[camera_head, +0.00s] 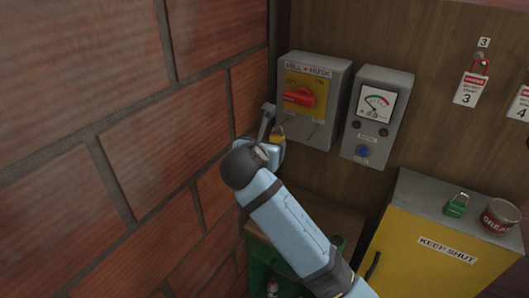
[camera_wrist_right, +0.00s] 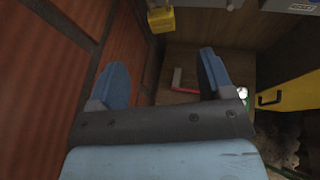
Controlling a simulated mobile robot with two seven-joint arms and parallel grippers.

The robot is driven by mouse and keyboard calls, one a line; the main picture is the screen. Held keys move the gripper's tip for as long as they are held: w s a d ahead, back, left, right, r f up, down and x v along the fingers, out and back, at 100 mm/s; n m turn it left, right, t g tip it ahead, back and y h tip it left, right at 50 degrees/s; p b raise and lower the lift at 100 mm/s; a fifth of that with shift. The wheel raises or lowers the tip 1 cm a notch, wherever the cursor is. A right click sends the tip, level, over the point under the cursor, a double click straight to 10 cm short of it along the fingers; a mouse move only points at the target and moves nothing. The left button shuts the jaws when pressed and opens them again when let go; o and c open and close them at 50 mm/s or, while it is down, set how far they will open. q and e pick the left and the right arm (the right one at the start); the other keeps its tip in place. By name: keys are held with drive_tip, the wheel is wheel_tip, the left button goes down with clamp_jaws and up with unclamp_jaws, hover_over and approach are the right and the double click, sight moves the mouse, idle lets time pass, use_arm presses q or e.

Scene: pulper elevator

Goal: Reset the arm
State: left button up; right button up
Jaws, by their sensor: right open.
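My right arm comes in from the bottom right of the head view. Its gripper (camera_head: 268,138) is just below and left of the grey "MILL + HUSK" switch box (camera_head: 336,78). In the right wrist view the two blue fingers of the right gripper (camera_wrist_right: 168,72) are wide apart with nothing between them. The box's red handle (camera_head: 300,97) lies roughly level. My left gripper is not in view.
A brick wall (camera_head: 120,110) stands close on the left. A grey meter box (camera_head: 377,118) hangs right of the switch box. A yellow cabinet (camera_head: 430,235) carries a green padlock (camera_head: 456,205) and a tin (camera_head: 500,216). A red object (camera_wrist_right: 178,80) lies on a wooden top below.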

drive_tip(key=s+d+f+m+g+y, duration=0.1)
drive_tip(key=s+d+f+m+g, duration=0.2)
drive_tip(key=s+d+f+m, duration=0.5)
drive_tip(key=s+d+f+m+g+y, duration=0.2)
drive_tip(key=s+d+f+m+g, duration=0.1)
drive_tip(key=s+d+f+m, duration=0.5)
drive_tip(key=s+d+f+m+g+y, duration=0.15)
drive_tip(key=s+d+m, duration=0.25)
drive_tip(key=s+m, duration=0.5)
drive_tip(key=s+d+f+m+g, duration=0.25)
drive_tip(key=s+d+m, duration=0.2)
drive_tip(key=s, duration=0.95)
drive_tip(key=w+a+f+t+y, duration=0.1)
drive_tip(key=w+a+f+t, duration=0.2)
drive_tip(key=f, duration=0.4)
drive_tip(key=w+a+f+t+y, duration=0.1)
drive_tip(key=w+a+f+t, duration=0.2)
drive_tip(key=f, duration=0.5)
drive_tip(key=shift+w+a+f+t, duration=0.25)
drive_tip(key=shift+w+t, duration=0.1)
drive_tip(key=shift+t, duration=0.55)
drive_tip(key=shift+m+y, duration=0.25)
